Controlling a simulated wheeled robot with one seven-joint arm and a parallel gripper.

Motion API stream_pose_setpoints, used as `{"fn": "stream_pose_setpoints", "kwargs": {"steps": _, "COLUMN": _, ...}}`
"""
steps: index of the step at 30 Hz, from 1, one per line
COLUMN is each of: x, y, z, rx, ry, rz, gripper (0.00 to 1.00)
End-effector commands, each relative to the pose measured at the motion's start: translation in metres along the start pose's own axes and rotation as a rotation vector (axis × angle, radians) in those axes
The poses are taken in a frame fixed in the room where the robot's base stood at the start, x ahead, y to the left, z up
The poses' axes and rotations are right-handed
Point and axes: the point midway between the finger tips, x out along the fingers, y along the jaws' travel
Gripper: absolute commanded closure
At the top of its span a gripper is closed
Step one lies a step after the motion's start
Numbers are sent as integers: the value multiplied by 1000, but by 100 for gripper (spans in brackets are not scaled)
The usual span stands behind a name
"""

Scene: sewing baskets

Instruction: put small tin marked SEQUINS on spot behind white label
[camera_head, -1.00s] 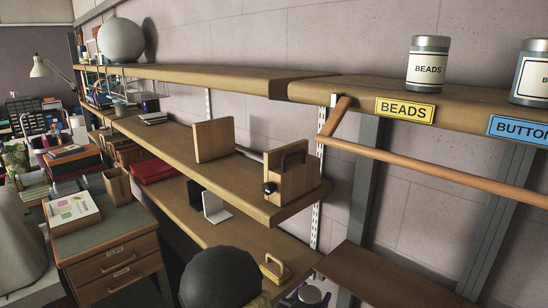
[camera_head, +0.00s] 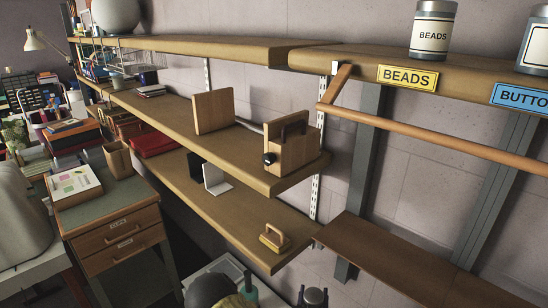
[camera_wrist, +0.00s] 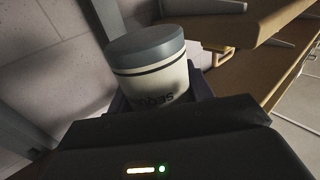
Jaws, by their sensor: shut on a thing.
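In the wrist view, my gripper (camera_wrist: 160,93) is shut on a small tin (camera_wrist: 150,78) with a grey lid and a pale body. Dark lettering on its side is partly hidden and reads in part like SEQUINS. The tin is clear of the shelves seen behind it. In the head view I cannot clearly make out my gripper or this tin. No white shelf label shows; the labels in view are a yellow BEADS label (camera_head: 407,78) and a blue label (camera_head: 525,98) cut by the right edge.
A BEADS tin (camera_head: 433,32) stands behind the yellow label on the upper right shelf (camera_head: 375,60); another tin (camera_head: 535,45) is at the right edge. A wooden rail (camera_head: 430,144) runs below. The lower right brown shelf (camera_head: 385,262) looks bare.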

Motion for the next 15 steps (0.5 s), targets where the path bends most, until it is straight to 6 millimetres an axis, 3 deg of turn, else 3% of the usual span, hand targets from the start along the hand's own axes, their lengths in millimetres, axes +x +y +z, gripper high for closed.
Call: {"fn": "stream_pose_setpoints", "kwargs": {"steps": 15, "x": -13, "y": 26, "z": 74, "rx": -5, "ry": -2, "rz": -132, "gripper": 75}}
